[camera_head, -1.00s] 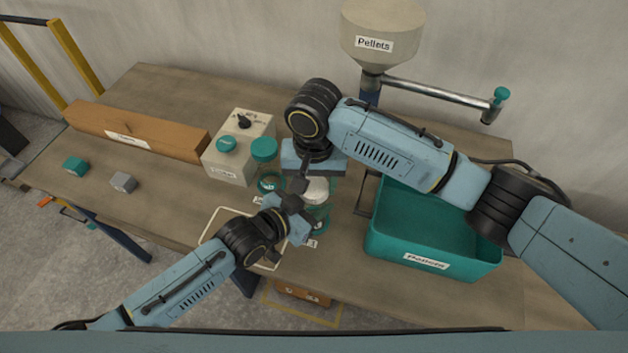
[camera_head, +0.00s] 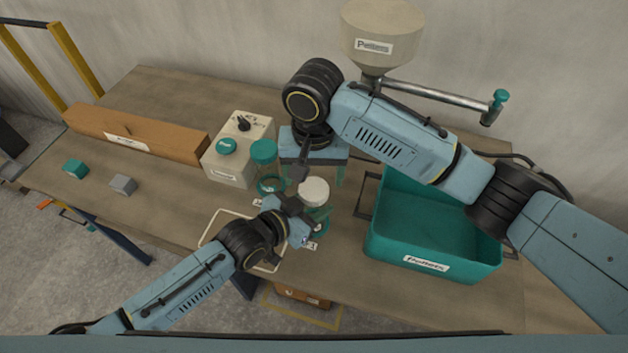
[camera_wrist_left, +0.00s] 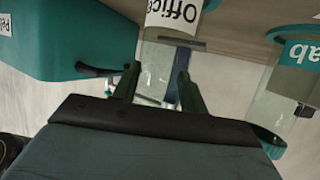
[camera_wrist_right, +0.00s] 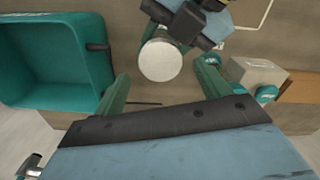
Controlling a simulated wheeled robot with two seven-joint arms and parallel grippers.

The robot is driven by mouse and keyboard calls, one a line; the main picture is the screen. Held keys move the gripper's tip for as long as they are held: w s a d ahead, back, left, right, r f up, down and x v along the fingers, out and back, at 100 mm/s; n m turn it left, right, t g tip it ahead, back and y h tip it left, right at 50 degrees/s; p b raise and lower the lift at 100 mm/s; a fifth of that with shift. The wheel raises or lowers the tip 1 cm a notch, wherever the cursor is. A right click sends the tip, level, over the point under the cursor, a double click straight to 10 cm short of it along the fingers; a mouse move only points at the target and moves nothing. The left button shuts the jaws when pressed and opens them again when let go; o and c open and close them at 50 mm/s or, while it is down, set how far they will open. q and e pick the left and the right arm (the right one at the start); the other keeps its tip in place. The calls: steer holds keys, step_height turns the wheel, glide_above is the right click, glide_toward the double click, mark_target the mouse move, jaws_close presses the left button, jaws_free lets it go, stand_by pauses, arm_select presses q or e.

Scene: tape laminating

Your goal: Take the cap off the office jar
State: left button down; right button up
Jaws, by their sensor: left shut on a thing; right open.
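The office jar, clear glass, stands upright with its round white cap (camera_head: 314,191) on top in the head view. Its "Office" label (camera_wrist_left: 173,14) shows in the left wrist view. My left gripper (camera_head: 316,215) is shut on the jar's body, below the cap. My right gripper (camera_head: 313,175) is open, just behind the jar, with its teal fingers spread wide. In the right wrist view the white cap (camera_wrist_right: 160,60) lies ahead between the spread fingers, apart from both.
A "Lab" jar with a teal cap (camera_head: 264,151) stands close on the left, beside a beige box (camera_head: 229,170). A teal pellets bin (camera_head: 428,265) is to the right. A hopper (camera_head: 378,40) stands at the back.

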mark_target(314, 189)
steer(key=shift+r+m, duration=0.4)
steer(key=shift+r, duration=0.4)
steer(key=shift+c, duration=0.3)
step_height(314, 189, up, 2)
steer(key=shift+r+m, duration=0.2)
steer(key=shift+m, duration=0.9)
step_height(314, 189, down, 8)
steer(key=shift+r, duration=0.15)
steer(key=c, duration=1)
steer(key=shift+n, duration=1.5)
